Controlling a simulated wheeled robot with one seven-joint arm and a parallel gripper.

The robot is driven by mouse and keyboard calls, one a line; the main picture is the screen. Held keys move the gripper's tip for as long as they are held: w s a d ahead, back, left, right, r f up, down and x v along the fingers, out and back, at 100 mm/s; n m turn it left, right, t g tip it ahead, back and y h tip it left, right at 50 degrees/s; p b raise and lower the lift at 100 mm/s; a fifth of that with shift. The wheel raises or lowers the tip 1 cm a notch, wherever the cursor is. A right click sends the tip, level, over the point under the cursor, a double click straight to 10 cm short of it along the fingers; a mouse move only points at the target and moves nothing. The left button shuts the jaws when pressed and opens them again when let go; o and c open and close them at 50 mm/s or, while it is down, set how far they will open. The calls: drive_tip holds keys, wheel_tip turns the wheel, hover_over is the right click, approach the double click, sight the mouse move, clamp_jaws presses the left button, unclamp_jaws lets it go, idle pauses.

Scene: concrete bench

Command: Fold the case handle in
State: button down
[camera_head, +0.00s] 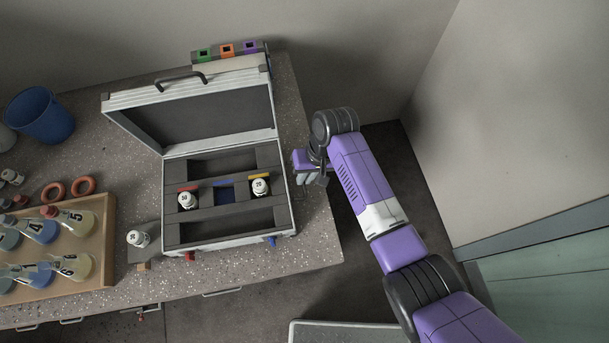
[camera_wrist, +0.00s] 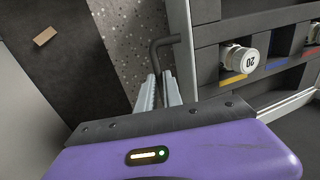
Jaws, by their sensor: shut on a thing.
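The silver case (camera_head: 284,207) stands open on the bench, its lid (camera_head: 187,98) leaning up at the back. My gripper (camera_head: 312,176) is at the case's right side, low by the bench's right part. In the wrist view a dark, bent case handle (camera_wrist: 155,52) sticks out beside the case wall (camera_wrist: 181,45). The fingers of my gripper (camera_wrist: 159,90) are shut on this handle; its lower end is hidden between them. In the head view my gripper hides most of it. Another dark handle (camera_head: 181,77) is on the lid's top edge.
White-capped vials (camera_head: 187,200) (camera_head: 260,186) sit in the case's dark insert. Another vial (camera_head: 138,239) stands left of it. A wooden tray of flasks (camera_head: 62,262) and a blue bin (camera_head: 41,116) are farther left. The bench edge drops to floor (camera_head: 372,265) on the right.

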wheel_tip(320, 180, down, 2)
drive_tip(key=y+b, duration=0.3)
drive_tip(key=g+y+b, duration=0.1)
drive_tip(key=shift+w+f, duration=0.1)
drive_tip(key=shift+f, duration=0.15)
drive_tip(key=y+b, duration=0.1)
drive_tip(key=b, duration=0.1)
drive_tip(key=f+y+b, duration=0.1)
drive_tip(key=y+b, duration=0.1)
drive_tip(key=g+y+b, duration=0.1)
drive_tip(key=b, duration=0.2)
drive_tip(key=shift+a+f, duration=0.25)
drive_tip(key=shift+f, duration=0.05)
drive_tip(key=y+b, duration=0.2)
drive_tip(key=b, duration=0.1)
drive_tip(key=shift+a+f, duration=0.1)
drive_tip(key=shift+a, duration=0.1)
drive_tip(key=shift+a+g+y+b, duration=0.1)
drive_tip(key=shift+g+y+b, duration=0.2)
drive_tip(key=shift+y+b, duration=0.25)
drive_tip(key=c, duration=1.5)
unclamp_jaws()
drive_tip(key=shift+s, duration=0.2)
